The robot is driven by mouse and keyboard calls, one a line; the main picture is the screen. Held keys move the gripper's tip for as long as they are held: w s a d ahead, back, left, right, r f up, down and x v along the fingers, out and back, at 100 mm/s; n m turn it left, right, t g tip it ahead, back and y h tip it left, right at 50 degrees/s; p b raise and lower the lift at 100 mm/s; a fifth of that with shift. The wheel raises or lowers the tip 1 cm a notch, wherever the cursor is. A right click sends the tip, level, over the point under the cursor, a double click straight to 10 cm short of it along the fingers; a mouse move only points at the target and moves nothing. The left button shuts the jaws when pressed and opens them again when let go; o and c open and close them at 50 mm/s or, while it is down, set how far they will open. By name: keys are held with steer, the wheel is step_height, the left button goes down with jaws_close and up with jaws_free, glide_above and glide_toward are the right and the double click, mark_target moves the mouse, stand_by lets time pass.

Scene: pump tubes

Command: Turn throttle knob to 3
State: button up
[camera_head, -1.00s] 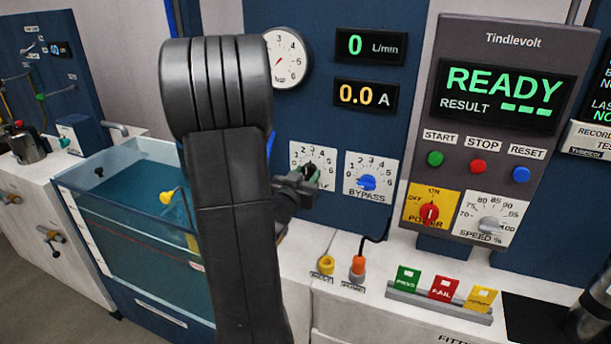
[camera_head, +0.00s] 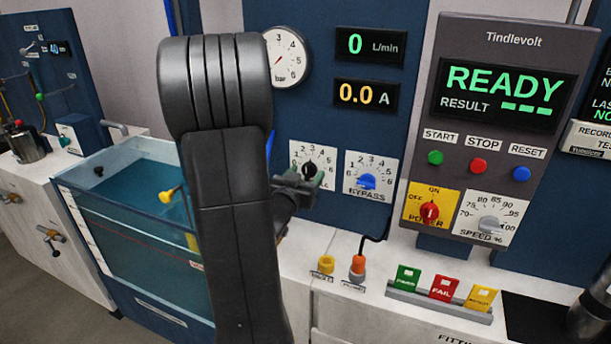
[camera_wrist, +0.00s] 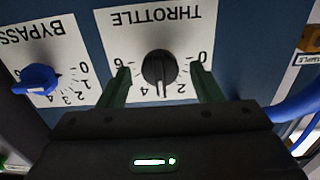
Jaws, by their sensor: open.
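The throttle knob (camera_wrist: 157,68) is a black round knob on a white dial plate (camera_wrist: 122,22), upside down in the wrist view. Its light pointer line appears to point down there, between the 2 and 4 marks. My gripper (camera_wrist: 161,70) is open, with one green finger on each side of the knob. Gaps show between the fingers and the knob, so it is not clamped. In the head view the throttle knob (camera_head: 310,168) is partly hidden behind my gripper (camera_head: 314,179), whose fingers are hard to make out.
The blue bypass knob (camera_head: 366,181) is close on the right of the throttle. A water tank (camera_head: 130,215) stands at lower left. The flow display (camera_head: 369,46) reads 0 L/min. The red power knob (camera_head: 429,211) and start button (camera_head: 435,158) are farther right.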

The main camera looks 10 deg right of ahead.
steer(key=b+v, duration=0.1)
steer(key=v, duration=1.2)
steer(key=shift+s, duration=0.2)
steer(key=shift+a, duration=0.1)
steer(key=p+x, duration=0.1)
steer(key=x, duration=1.3)
steer(key=shift+a, duration=0.1)
